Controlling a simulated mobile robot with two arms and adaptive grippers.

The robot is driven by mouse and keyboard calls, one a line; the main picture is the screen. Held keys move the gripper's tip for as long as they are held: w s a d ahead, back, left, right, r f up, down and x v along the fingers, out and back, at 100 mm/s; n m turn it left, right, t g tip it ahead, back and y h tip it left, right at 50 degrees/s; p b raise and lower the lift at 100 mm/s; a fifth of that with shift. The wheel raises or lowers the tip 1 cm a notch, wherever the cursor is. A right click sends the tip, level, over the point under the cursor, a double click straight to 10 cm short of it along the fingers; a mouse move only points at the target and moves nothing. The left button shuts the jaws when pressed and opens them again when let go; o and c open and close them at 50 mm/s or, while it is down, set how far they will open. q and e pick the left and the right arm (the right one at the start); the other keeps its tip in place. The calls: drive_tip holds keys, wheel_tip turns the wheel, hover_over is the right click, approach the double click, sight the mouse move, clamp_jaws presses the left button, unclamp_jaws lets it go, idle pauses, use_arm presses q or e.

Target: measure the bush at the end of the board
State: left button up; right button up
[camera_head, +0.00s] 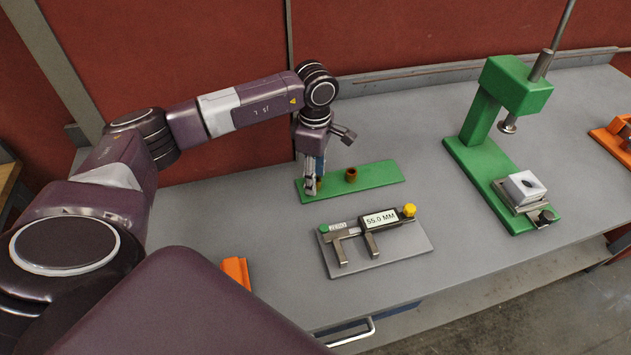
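A green board (385,172) lies on the grey table with two brown bushes on it. One bush (351,174) stands near the board's middle, clear of my gripper. The other bush (319,183) is at the board's left end, partly hidden by my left gripper (312,186). My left gripper points down at that bush, its fingers right at it; whether they are closed on it I cannot tell. A caliper (350,232) with a display reading 55.0 MM lies on a grey plate (400,262) in front of the board. My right gripper is not in view.
A green press (486,160) stands to the right, with a light block (524,187) on its base. An orange part (236,272) lies at the front left, another (613,140) at the far right. Table between caliper and press is clear.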

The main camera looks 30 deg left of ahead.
use_arm(q)
clamp_jaws()
drive_tip(key=shift+r, duration=0.15)
drive_tip(key=shift+w+r, duration=0.1)
drive_tip(key=shift+r, duration=0.45)
wheel_tip(320, 180, up, 19)
drive_tip(key=b, duration=0.2)
drive_tip(key=shift+f, duration=0.15)
